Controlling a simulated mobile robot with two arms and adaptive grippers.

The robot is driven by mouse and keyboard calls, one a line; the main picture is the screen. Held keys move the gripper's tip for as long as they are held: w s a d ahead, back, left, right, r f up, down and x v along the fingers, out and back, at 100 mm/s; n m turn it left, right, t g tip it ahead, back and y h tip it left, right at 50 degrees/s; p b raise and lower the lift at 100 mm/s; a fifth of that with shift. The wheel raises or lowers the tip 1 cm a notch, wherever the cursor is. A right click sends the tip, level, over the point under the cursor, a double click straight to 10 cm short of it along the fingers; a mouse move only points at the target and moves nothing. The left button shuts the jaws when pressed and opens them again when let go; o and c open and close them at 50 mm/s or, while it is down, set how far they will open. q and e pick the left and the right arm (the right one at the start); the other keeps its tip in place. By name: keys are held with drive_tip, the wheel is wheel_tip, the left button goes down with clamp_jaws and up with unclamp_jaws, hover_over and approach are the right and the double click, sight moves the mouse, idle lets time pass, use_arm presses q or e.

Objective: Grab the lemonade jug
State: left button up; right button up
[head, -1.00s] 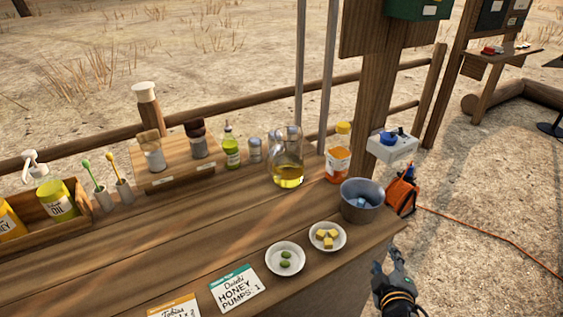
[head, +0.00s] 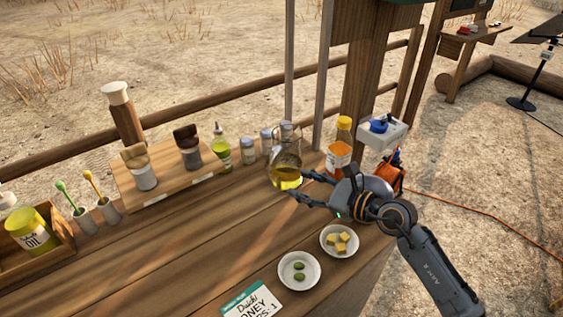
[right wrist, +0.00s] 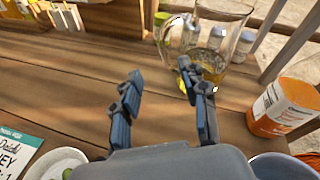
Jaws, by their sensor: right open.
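The lemonade jug is clear glass with yellow liquid in the bottom (head: 284,183). It stands upright on the wooden counter, and it also shows in the right wrist view (right wrist: 228,58), beyond my fingertips. My right gripper (head: 297,184) is open, with its fingers reaching left toward the jug. In the right wrist view the fingers (right wrist: 160,78) are spread with nothing between them. The right-hand finger overlaps the jug's lower left part there; I cannot tell whether it touches. My left gripper is not in view.
An orange-labelled bottle (head: 338,160) stands close right of the jug. Shakers (head: 249,151) and a green bottle (head: 221,150) stand to its left. Two small bowls, one with green items (head: 299,271) and one with yellow cubes (head: 339,241), sit nearer the front. The middle of the counter is clear.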

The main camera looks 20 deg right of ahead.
sight(270, 172)
drive_tip(key=x, duration=0.6)
drive_tip(key=shift+w+a+p, duration=0.15)
drive_tip(key=shift+p, duration=0.25)
drive_tip(key=x, duration=0.2)
drive_tip(key=p+x, duration=0.1)
drive_tip(key=x, duration=0.2)
drive_tip(key=shift+w+r, duration=0.2)
drive_tip(key=shift+w+a+f, duration=0.1)
drive_tip(key=shift+w, duration=0.1)
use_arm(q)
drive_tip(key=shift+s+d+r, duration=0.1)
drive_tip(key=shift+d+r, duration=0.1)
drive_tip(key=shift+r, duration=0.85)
use_arm(e)
drive_tip(key=shift+c, duration=0.5)
clamp_jaws()
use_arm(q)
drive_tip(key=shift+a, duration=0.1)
